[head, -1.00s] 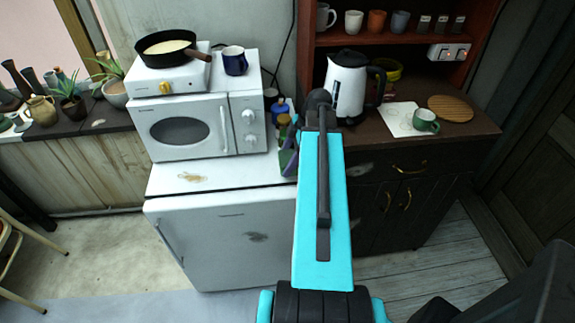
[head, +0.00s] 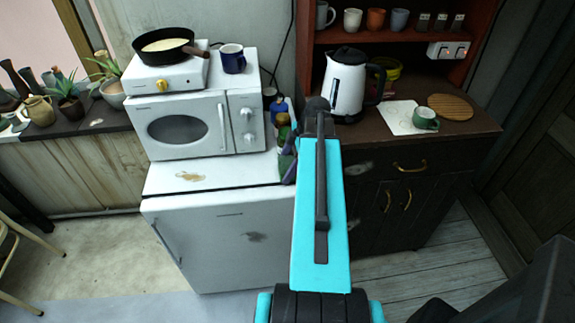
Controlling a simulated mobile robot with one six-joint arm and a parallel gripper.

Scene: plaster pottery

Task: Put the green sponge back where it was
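My cyan arm reaches up from the bottom centre of the head view. Its dark end is above the right edge of the white fridge (head: 225,240). My gripper (head: 291,160) shows only as a dark purplish sliver left of the arm. A green patch, perhaps the green sponge (head: 285,166), sits beside that sliver at the fridge top's right edge, right of the microwave. Most of the gripper and of the green thing is hidden by the arm, so I cannot tell whether the fingers are around it.
The microwave (head: 190,126) carries a hot plate with a pan (head: 166,43) and a blue mug (head: 232,60). Small bottles (head: 279,112) stand right of it. A kettle (head: 345,84), paper (head: 400,118) and green mug (head: 425,119) stand on the dark cabinet. The fridge top's front left is clear.

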